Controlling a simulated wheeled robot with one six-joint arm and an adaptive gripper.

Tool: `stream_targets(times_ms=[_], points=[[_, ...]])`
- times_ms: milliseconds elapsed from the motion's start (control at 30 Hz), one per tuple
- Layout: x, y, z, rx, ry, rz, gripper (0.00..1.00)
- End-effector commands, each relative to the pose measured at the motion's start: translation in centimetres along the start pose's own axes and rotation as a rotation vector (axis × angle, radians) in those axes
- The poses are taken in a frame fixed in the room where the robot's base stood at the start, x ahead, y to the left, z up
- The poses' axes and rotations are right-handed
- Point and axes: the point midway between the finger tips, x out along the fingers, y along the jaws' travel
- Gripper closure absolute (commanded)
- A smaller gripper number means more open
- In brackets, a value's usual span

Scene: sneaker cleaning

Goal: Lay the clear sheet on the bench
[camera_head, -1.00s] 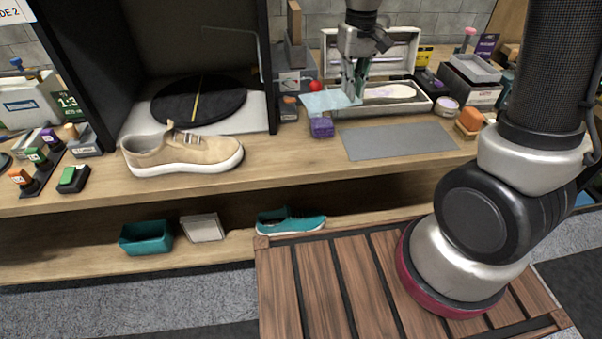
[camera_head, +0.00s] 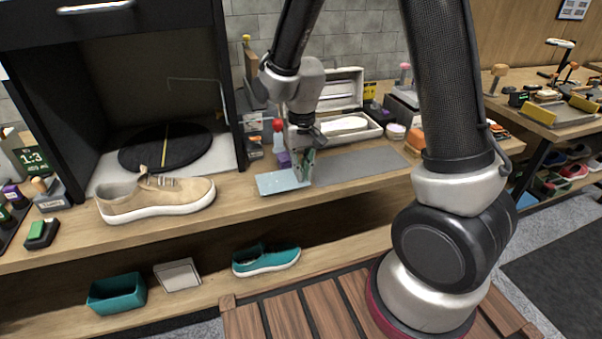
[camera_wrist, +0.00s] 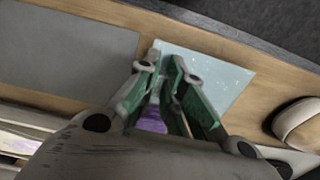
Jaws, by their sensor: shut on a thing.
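The clear sheet (camera_head: 281,182) is a pale blue, see-through square near the bench's front edge, left of a grey mat. My gripper (camera_head: 306,177) is shut on the sheet's right edge. In the wrist view the sheet (camera_wrist: 215,75) extends from between my fingertips (camera_wrist: 168,62). It lies low over the wooden bench (camera_head: 225,200); I cannot tell whether it touches the wood. Part of its edge is hidden by my fingers.
A tan sneaker (camera_head: 160,197) stands left of the sheet. The grey mat (camera_head: 355,165) lies to the right. A purple block (camera_wrist: 152,121) is behind my fingers. An open box (camera_head: 362,120) and a black turntable (camera_head: 165,148) are at the back.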

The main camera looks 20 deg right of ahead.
Motion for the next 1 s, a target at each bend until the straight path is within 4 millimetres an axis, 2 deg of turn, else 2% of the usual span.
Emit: stream_targets(times_ms=[100, 467, 500, 600, 867, 1000], points=[[1.36, 0.03, 0.07, 0.0, -0.002, 0.001, 1.0], [1.7, 0.01, 0.01, 0.0, 0.0, 0.0, 1.0], [1.69, 0.0, 0.0, 0.0, 0.001, 0.0, 0.85], [1.67, 0.0, 0.0, 0.0, 0.001, 0.0, 0.68], [1.65, 0.0, 0.0, 0.0, 0.001, 0.0, 0.68], [0.87, -0.02, -0.04, -0.001, 0.002, -0.001, 0.68]])
